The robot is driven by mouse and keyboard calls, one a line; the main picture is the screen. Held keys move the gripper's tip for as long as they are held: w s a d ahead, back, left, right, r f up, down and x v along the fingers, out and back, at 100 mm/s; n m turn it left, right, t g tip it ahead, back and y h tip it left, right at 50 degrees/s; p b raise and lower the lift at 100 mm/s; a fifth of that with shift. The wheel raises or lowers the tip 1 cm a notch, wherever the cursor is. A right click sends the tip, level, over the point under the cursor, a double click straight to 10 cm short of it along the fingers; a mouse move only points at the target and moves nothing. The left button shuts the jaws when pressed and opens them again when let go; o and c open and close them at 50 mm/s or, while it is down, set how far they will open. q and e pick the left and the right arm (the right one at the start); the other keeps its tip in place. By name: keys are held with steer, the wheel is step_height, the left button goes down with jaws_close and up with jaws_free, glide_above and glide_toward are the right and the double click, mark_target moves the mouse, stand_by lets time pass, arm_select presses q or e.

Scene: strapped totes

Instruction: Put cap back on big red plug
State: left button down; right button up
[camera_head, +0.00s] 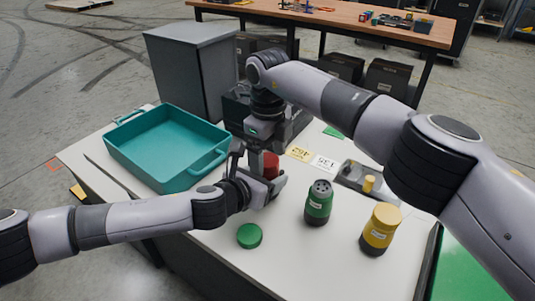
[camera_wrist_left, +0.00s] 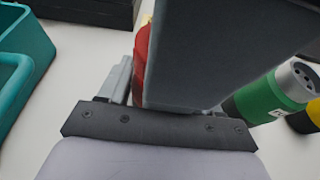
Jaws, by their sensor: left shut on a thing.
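The big red plug (camera_head: 271,165) is partly hidden between my two grippers above the white table; only a red patch shows. In the left wrist view a red strip of it (camera_wrist_left: 141,58) shows beside a large grey part that blocks most of the sight. My left gripper (camera_head: 262,187) comes in from the left and is shut on the red plug. My right gripper (camera_head: 258,150) points down from above at the plug's top, and its fingers are mostly hidden. I cannot tell the red cap apart from the plug body.
A green plug (camera_head: 319,203) stands uncapped, with a green cap (camera_head: 249,236) on the table (camera_head: 290,265) to its left. A yellow plug (camera_head: 380,229) stands at right. A teal tote (camera_head: 165,170) is at left. A dark box (camera_head: 238,108) stands behind the grippers.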

steer(key=shift+s+a, duration=0.15)
steer(key=shift+r, duration=0.25)
step_height(320, 180, up, 12)
steer(key=shift+f, duration=0.25)
arm_select(q)
steer(key=shift+c, duration=0.6)
jaws_free()
steer(key=shift+v, duration=3.6)
arm_select(e)
steer(key=shift+r, duration=0.2)
